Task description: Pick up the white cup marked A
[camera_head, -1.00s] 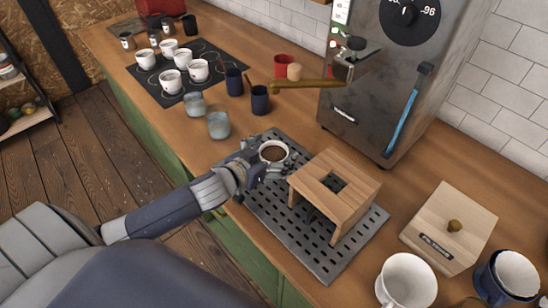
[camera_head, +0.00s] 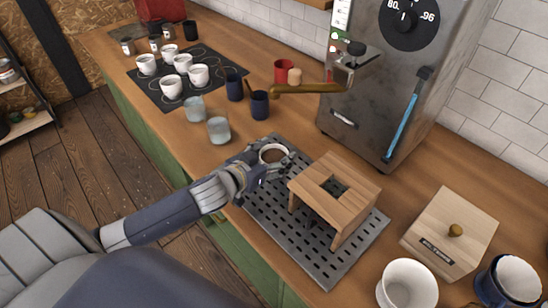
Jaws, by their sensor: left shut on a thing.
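My left gripper (camera_head: 266,168) is shut on a white cup (camera_head: 264,148) at the back end of the grey slotted tray (camera_head: 327,273). The gripper hides most of the cup. Its round rim and brownish inside show, but no letter A is readable. Whether the cup's base touches the tray is hidden. Several other white cups stand on a dark mat (camera_head: 217,91) at the back left, and no mark on them can be read. My right gripper is not in view.
A wooden stand (camera_head: 355,179) with a square hole sits on the tray beside the cup. Glasses (camera_head: 218,131) and dark blue cups (camera_head: 260,104) stand behind. A steel machine (camera_head: 352,120), wooden box (camera_head: 440,219) and large white mug (camera_head: 405,286) are to the right.

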